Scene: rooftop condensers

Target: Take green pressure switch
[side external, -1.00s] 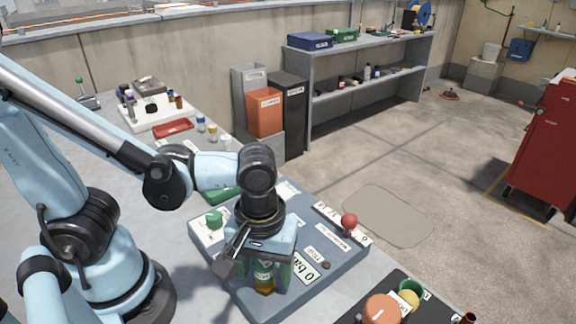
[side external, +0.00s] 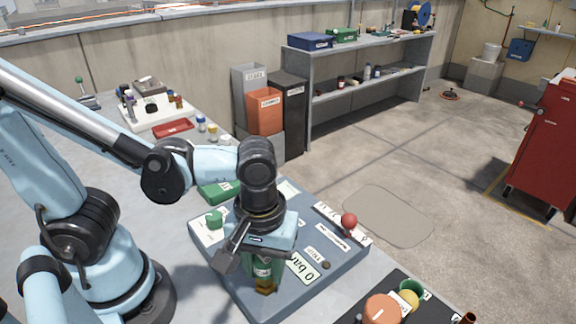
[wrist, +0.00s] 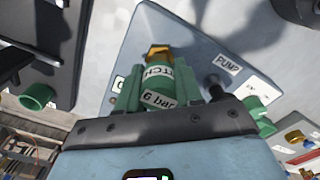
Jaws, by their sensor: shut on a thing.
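The green pressure switch (wrist: 158,84) is a green cylinder with a brass end and white labels, one reading "6 bar". In the side view the switch (side external: 263,268) hangs below my wrist, over the grey-blue panel (side external: 330,262). My gripper (wrist: 165,92) is shut on it, with a green finger on each side. In the side view my gripper (side external: 262,262) partly hides the switch. I cannot tell whether its brass end touches the panel.
The panel carries a red ball-topped lever (side external: 349,221), a green knob (side external: 214,220) and labels. A black mat with an orange cylinder (side external: 382,309), a yellow piece and a green cup (side external: 411,288) lies at front right. A green box (side external: 217,191) stands behind the panel.

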